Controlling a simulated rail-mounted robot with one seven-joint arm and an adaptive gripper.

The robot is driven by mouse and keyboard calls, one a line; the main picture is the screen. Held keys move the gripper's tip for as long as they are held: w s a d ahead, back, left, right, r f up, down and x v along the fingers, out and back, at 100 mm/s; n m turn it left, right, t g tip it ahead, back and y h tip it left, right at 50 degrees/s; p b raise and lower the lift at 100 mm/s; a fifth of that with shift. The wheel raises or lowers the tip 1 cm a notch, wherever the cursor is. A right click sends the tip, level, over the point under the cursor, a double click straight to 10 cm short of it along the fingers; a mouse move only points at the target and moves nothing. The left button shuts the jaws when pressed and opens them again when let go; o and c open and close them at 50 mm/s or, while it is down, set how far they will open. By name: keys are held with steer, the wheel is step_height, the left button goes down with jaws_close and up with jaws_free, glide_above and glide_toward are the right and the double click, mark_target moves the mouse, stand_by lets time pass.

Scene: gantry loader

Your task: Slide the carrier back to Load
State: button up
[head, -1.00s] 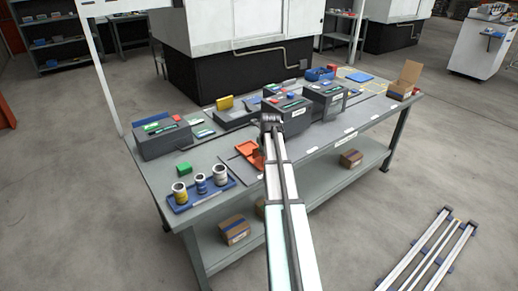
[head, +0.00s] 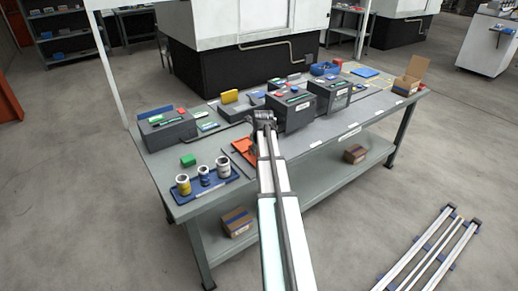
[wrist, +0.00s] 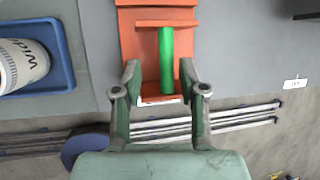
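The carrier (wrist: 128,50) is an orange bracket with two cross plates and a green rod (wrist: 166,60) between them, seen in the wrist view. In the head view the orange carrier (head: 240,148) shows on the table's near side, partly hidden by my arm. My gripper (wrist: 159,80) is open. Its two fingers are spread on either side of the carrier's near end and the green rod, with gaps on both sides. I cannot tell from this angle how far above the rod they are. A small white label (wrist: 295,83) lies to the right; its text is unreadable.
A blue tray (head: 178,203) with several labelled canisters stands left of the carrier, with a green block (head: 188,160) behind it. Dark grey boxes (head: 293,117) stand behind and to the right.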

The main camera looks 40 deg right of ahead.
steer(key=shift+d+r, duration=0.1)
steer(key=v, duration=1.2)
